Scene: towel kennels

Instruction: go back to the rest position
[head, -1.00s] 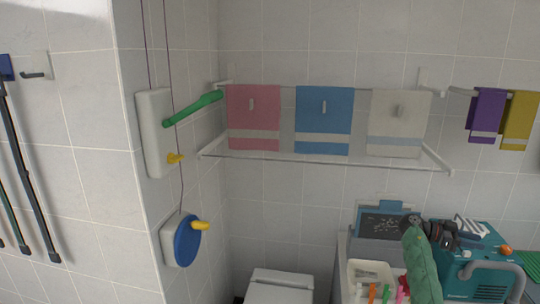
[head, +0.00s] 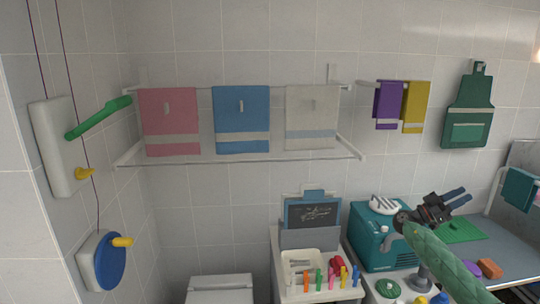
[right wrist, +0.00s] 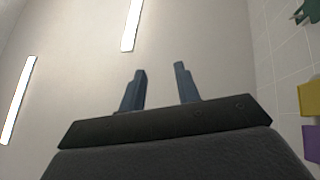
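My right gripper (head: 461,197) is raised in front of the counter at the right of the head view, on its green-sleeved arm (head: 445,262). Its two fingers point up and to the right. In the right wrist view the two blue-grey fingers (right wrist: 160,70) stand apart with nothing between them, against the pale ceiling. My left gripper is not in view.
A rail holds pink (head: 168,120), blue (head: 241,118) and white (head: 311,115) towels. Purple (head: 387,103) and yellow (head: 415,104) towels hang beside them. Below stand a teal box (head: 368,236) and a white tray (head: 299,260). A grey counter (head: 505,258) lies behind my right arm.

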